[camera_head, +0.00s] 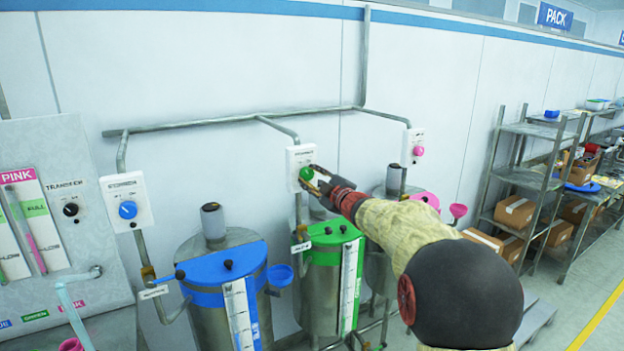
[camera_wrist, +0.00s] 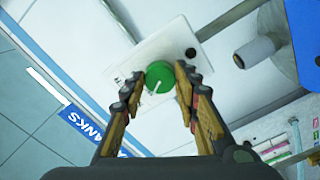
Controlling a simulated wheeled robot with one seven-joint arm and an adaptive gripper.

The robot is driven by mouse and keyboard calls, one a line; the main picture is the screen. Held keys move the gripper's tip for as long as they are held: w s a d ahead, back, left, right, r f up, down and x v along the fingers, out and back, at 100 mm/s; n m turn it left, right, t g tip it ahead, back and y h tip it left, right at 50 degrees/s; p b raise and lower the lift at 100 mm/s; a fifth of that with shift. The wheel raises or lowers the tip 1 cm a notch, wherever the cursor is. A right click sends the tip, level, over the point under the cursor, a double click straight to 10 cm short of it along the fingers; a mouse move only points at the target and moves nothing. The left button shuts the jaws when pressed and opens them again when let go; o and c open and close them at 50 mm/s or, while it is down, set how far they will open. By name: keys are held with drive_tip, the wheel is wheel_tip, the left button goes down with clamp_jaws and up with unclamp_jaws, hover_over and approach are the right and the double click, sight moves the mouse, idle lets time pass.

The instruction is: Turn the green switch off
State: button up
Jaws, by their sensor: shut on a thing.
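The green switch (camera_head: 306,173) is a round knob on a white wall plate (camera_head: 297,155) above the green-lidded drum. In the wrist view the green switch (camera_wrist: 160,75) carries a pale pointer line and sits on its tilted white plate (camera_wrist: 150,45). My gripper (camera_head: 313,180) reaches it from the right in the head view. In the wrist view my gripper's fingers (camera_wrist: 158,84) lie on both sides of the knob, shut on it. In the head view the fingers hide part of the knob and plate.
A blue switch (camera_head: 128,210) on its own plate is at the left, a pink switch (camera_head: 419,151) at the right. Below stand the blue-lidded drum (camera_head: 205,300) and the green-lidded drum (camera_head: 322,285). A grey pipe (camera_head: 220,121) runs along the wall above. Shelves (camera_head: 525,180) stand far right.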

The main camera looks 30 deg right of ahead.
drive_tip(key=o, duration=1.2)
drive_tip(key=shift+c, duration=0.2)
drive_tip(key=shift+s, duration=0.1)
drive_tip(key=s, duration=1.1)
drive_tip(key=shift+s+d, duration=0.2)
drive_tip(key=shift+s, duration=0.2)
